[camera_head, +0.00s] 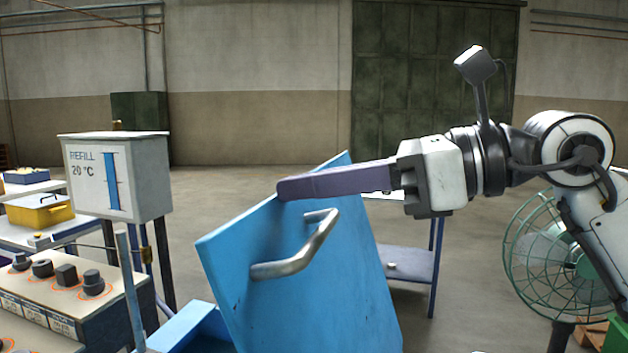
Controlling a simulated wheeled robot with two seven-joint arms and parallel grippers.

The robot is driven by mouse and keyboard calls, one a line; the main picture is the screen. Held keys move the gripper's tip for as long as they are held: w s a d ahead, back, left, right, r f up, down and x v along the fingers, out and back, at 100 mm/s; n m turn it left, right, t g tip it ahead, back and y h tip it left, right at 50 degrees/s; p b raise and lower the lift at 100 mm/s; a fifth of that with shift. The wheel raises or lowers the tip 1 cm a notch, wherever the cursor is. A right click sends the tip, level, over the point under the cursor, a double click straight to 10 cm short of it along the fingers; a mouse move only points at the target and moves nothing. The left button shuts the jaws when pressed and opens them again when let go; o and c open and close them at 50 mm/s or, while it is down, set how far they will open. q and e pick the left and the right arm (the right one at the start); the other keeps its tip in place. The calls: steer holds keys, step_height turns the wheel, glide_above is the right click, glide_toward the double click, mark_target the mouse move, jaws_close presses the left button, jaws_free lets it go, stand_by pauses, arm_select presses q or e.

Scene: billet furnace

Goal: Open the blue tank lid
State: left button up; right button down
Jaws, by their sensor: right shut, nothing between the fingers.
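The blue tank lid (340,285) stands steeply raised in the middle of the head view, with its metal bar handle (300,255) on the face turned toward me. Part of the blue tank (192,328) shows below and left of the lid. My right gripper (282,189) reaches in from the right, its long purple fingers shut and empty. The fingertips are at the lid's upper edge, above the handle; I cannot tell whether they touch it. The handle is free of the gripper. My left gripper is not in view.
A control panel with black knobs (66,274) is at the lower left, with a grey REFILL 20 °C box (118,180) behind it. A green fan (560,255) stands at the right under my right arm. A blue-legged table (412,262) is behind the lid. Open floor lies beyond.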

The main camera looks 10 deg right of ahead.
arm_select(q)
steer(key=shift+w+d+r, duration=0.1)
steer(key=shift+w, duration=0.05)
